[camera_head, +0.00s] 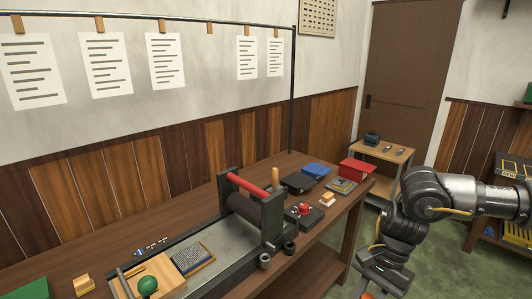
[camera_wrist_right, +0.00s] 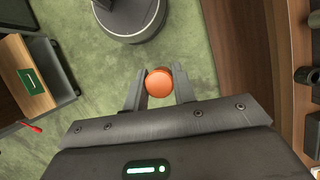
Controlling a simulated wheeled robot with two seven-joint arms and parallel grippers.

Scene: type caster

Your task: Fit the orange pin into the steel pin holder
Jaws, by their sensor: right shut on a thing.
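The orange pin (camera_wrist_right: 159,82) shows end-on as a round orange face in the right wrist view. My right gripper (camera_wrist_right: 159,88) is shut on it, one finger on each side. In the head view my right gripper (camera_head: 367,289) is at the bottom edge, right of the table, with a sliver of orange below it. Two small hollow cylinders, one grey (camera_head: 265,261) and one darker (camera_head: 289,247), stand at the table's front edge beside the press; I cannot tell for sure which is the steel pin holder. My left gripper is not in view.
The wooden table (camera_head: 330,232) carries a roller press (camera_head: 257,215) with a red bar, a red-button box (camera_head: 304,211) and a composing tray with type (camera_head: 190,258). The right gripper hangs over green floor (camera_head: 455,262), clear of the table.

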